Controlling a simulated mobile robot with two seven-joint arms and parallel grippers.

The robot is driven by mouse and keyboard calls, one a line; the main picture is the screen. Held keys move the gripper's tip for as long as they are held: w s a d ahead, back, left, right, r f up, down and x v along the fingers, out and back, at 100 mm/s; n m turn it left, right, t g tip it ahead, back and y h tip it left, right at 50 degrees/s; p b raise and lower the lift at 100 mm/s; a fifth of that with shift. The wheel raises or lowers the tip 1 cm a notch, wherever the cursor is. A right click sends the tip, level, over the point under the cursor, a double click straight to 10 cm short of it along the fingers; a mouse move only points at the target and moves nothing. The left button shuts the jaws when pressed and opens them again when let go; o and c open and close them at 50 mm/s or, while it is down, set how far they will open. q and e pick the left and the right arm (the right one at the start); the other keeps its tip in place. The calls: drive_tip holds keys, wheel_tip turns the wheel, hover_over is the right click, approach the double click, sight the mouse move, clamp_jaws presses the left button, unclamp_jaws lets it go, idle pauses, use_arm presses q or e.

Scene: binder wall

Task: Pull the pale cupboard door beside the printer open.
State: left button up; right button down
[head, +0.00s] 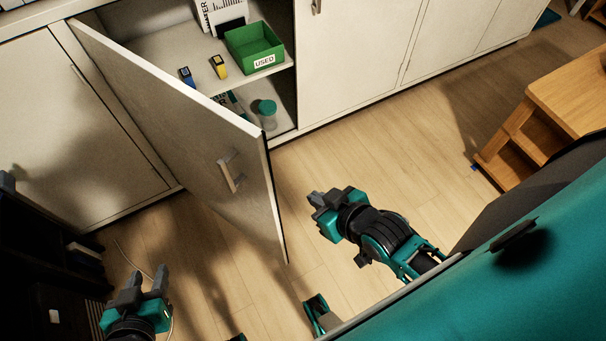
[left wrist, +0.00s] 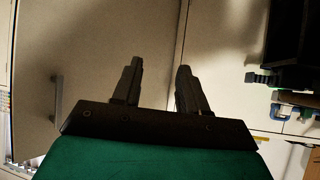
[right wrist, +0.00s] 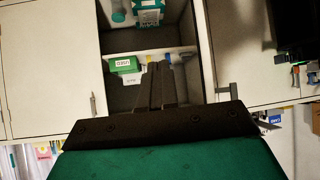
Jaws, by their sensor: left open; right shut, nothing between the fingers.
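The pale cupboard door (head: 190,130) stands wide open in the head view, swung out from the cupboard on its left side. Its bar handle (head: 230,172) is on the face turned toward me. My right gripper (head: 317,199) is shut and empty, to the right of the door's free edge and apart from it. My left gripper (head: 143,283) is open and empty, low at the left, apart from the door. The left wrist view shows its spread fingers (left wrist: 156,85) before pale door fronts, with a handle (left wrist: 57,100) at left. The printer cannot be made out clearly.
Inside the cupboard, a green bin (head: 253,48) marked USED and small blue and yellow boxes stand on a shelf (head: 160,45). A teal-lidded jar (head: 266,108) is below. Dark equipment (head: 45,270) is at lower left, a wooden step stool (head: 540,115) at right. Floor between is clear.

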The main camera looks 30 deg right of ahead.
drive_tip(key=s+d+f+g+h+b, duration=0.2)
drive_tip(key=s+f+g+b, duration=0.6)
drive_tip(key=b, duration=0.8)
drive_tip(key=w+a+f+m+t+y+p, duration=0.1)
drive_tip(key=w+a+m+t+y, duration=0.25)
drive_tip(key=w, duration=0.55)
drive_tip(key=w+a+m+t+y, duration=0.15)
drive_tip(key=w+t+y, duration=0.25)
drive_tip(key=w+t, duration=0.4)
drive_tip(key=s+d+r+m+g+y, duration=0.1)
drive_tip(key=s+d+r+g+y, duration=0.1)
drive_tip(key=d+g+y, duration=0.3)
drive_tip(key=s+d+r+g+y, duration=0.1)
drive_tip(key=s+d+g+y, duration=0.15)
drive_tip(key=d+y, duration=0.35)
use_arm(q)
drive_tip(key=w+d+f+h+b, duration=0.1)
drive_tip(key=w+d+f, duration=0.1)
drive_tip(key=f, duration=1)
drive_tip(key=shift+w+d+h+b, duration=0.2)
drive_tip(key=shift+d+h+b, duration=0.2)
drive_tip(key=shift+d, duration=0.5)
use_arm(e)
drive_tip(key=w+a+h, duration=0.1)
drive_tip(key=a, duration=1)
drive_tip(key=shift+w+a, duration=0.25)
drive_tip(key=shift+a, duration=0.05)
